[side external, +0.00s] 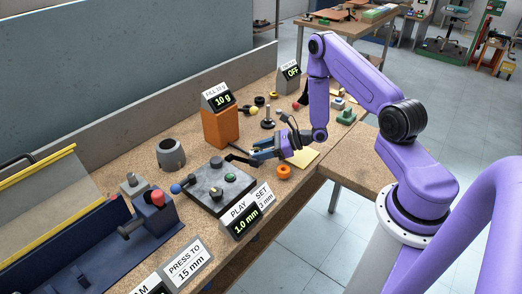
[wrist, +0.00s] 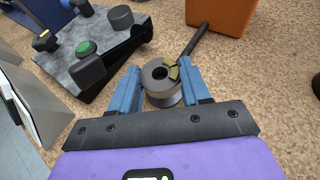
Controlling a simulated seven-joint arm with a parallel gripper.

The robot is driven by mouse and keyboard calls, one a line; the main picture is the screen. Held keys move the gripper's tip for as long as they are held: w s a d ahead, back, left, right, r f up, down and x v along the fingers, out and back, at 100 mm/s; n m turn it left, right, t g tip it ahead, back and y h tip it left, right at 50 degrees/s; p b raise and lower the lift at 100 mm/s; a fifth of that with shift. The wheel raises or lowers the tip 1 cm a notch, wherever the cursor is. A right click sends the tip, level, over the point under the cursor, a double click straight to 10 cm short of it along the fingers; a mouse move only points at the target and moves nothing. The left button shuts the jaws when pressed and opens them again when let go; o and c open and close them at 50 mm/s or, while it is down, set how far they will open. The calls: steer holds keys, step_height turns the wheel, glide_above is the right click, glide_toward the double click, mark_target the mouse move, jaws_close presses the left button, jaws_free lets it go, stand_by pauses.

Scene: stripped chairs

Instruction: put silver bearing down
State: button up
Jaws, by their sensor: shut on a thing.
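The silver bearing (wrist: 158,98), a short grey metal ring with a dark bore and a brassy patch on its rim, sits between the two blue fingers of my gripper (wrist: 160,82) in the wrist view. The fingers are shut on its sides. In the side view my gripper (side external: 257,155) is low over the bench, just right of the grey plate fixture (side external: 212,200). I cannot make out the bearing there. I cannot tell whether it touches the bench.
The fixture, with a green knob (wrist: 86,48), is close on the left in the wrist view. An orange block (side external: 220,128) with a "10 g" display stands behind my gripper. A grey cup (side external: 171,154), an orange ring (side external: 284,172) and a "1.0 mm" sign (side external: 244,222) are near.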

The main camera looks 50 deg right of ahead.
steer(key=o, duration=1.1)
steer(key=shift+f, duration=0.1)
steer(key=v, duration=1.7)
steer(key=s+a+r+n+g+y, duration=0.2)
steer(key=s+a+r+n+g, duration=0.2)
steer(key=a+n+g, duration=0.4)
steer(key=s+a+r+n+g+y, duration=0.1)
steer(key=s+a+r+n+g, duration=0.3)
steer(key=a+n, duration=0.6)
steer(key=s+a+r+n+h, duration=0.1)
steer(key=s+r+n+h, duration=0.2)
steer(key=n, duration=0.7)
steer(key=s+a+r+n+h, duration=0.1)
steer(key=s+r+n+h, duration=0.2)
steer(key=s+n+h, duration=0.4)
steer(key=n+h, duration=0.1)
steer(key=n, duration=0.2)
steer(key=shift+s+a+r+g, duration=0.15)
steer(key=shift+s+a+g, duration=0.15)
steer(key=shift+a+g, duration=0.1)
steer(key=shift+o, duration=0.4)
steer(key=r+n+t, duration=0.1)
steer(key=n+t, duration=0.1)
steer(key=n, duration=0.1)
steer(key=shift+s+a+r, duration=0.1)
steer(key=shift+a+r, duration=0.3)
